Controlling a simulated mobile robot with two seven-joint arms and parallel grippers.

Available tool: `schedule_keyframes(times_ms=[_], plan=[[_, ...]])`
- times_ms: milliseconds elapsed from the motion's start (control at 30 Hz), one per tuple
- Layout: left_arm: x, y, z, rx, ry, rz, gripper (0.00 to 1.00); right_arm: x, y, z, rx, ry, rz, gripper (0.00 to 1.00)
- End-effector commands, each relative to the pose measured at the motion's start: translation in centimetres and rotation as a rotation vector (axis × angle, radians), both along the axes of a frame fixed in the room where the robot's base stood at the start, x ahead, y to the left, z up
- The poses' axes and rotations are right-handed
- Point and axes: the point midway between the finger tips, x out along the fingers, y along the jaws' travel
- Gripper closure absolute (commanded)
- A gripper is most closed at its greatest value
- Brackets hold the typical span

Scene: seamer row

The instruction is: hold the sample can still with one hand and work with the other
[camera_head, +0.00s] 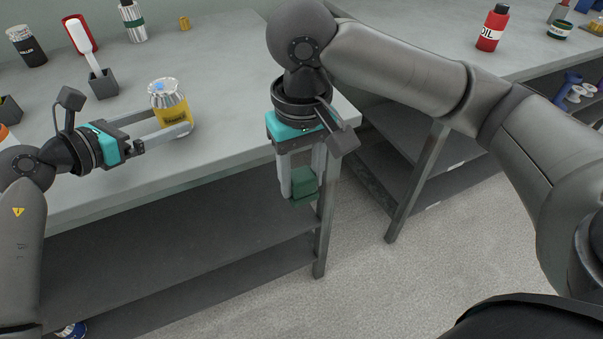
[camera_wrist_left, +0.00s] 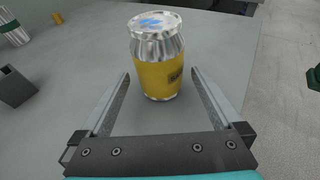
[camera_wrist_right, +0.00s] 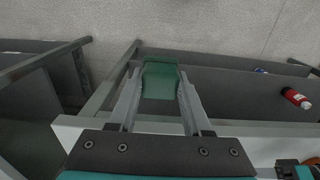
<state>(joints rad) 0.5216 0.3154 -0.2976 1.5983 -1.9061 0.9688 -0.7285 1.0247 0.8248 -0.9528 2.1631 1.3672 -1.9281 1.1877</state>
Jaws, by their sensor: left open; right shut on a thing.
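The sample can (camera_head: 170,103), silver with a yellow label and a blue mark on its lid, stands upright on the grey bench. My left gripper (camera_head: 172,131) is open, with its fingers reaching along both sides of the can. In the left wrist view the can (camera_wrist_left: 158,62) stands between and slightly beyond the fingertips (camera_wrist_left: 160,80), with gaps on both sides. My right gripper (camera_head: 301,190) points down past the bench's front edge, shut on a green block (camera_head: 304,183). The right wrist view shows the green block (camera_wrist_right: 160,80) between the fingers.
A red oil bottle (camera_head: 492,28) stands on another bench across a gap.

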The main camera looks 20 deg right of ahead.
Motion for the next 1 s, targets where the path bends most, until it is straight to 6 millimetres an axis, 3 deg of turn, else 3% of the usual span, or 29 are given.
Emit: schedule_keyframes(times_ms=[200, 600, 1000], plan=[[1.0, -1.5, -0.6, -0.001, 0.000, 0.000, 0.00, 0.0, 0.0, -0.7, 0.000, 0.000, 0.000, 0.95], [1.2, -1.8, -0.6, -0.001, 0.000, 0.000, 0.01, 0.0, 0.0, -0.7, 0.000, 0.000, 0.000, 0.95], [1.2, -1.8, -0.6, -0.001, 0.000, 0.000, 0.46, 0.0, 0.0, -0.7, 0.000, 0.000, 0.000, 0.95]])
